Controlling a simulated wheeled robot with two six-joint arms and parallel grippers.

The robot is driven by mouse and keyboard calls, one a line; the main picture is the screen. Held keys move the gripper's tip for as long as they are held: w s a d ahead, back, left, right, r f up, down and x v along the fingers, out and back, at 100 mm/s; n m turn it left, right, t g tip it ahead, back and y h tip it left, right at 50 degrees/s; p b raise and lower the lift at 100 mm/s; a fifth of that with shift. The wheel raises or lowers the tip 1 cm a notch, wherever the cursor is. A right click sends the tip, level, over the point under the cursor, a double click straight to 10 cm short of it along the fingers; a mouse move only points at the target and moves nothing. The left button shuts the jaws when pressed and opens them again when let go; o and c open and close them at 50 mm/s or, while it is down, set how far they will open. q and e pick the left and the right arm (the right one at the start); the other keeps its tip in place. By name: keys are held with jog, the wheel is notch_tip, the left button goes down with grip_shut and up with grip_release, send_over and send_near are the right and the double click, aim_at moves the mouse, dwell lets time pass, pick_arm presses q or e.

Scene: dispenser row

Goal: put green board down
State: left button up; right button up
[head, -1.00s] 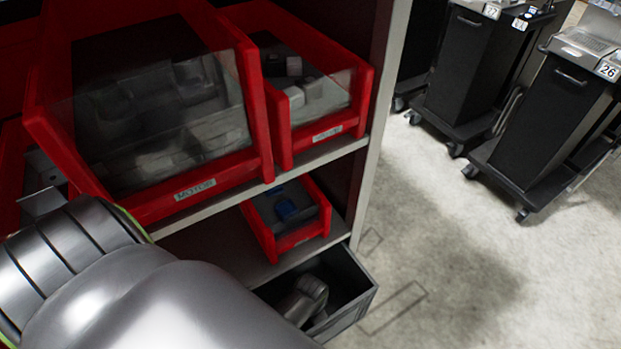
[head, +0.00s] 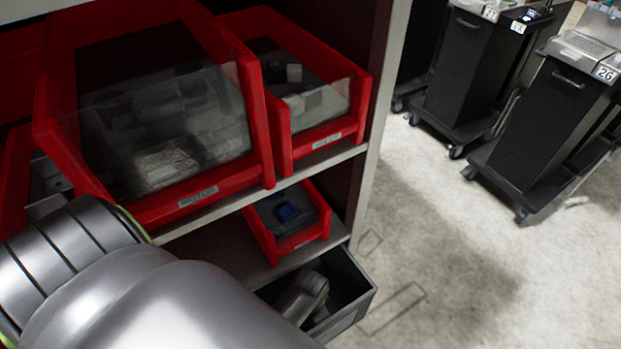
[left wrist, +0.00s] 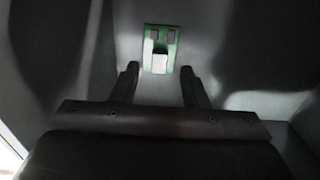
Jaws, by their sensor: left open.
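The green board (left wrist: 150,62), a small piece with a pale block on it, lies against a grey surface in the left wrist view. My left gripper (left wrist: 160,70) is open, one dark finger on each side just below the board. The fingers look apart from it, with nothing gripped. How far the fingertips are from the board in depth is unclear. In the head view, my grey left arm fills the lower left and hides its gripper. I cannot make out the board there. My right gripper is in neither view.
Red bins stand on the shelf: a large one (head: 203,193) with a clear front and a narrower one (head: 326,138). A small red bin (head: 300,240) is below, above an open grey drawer (head: 345,312). Black carts (head: 550,110) stand on open floor at right.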

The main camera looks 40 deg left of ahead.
pick_arm(q)
notch_tip(320, 180, up, 8)
jog(key=p, duration=0.1)
jog(key=shift+f, duration=0.25)
dwell(0.4)
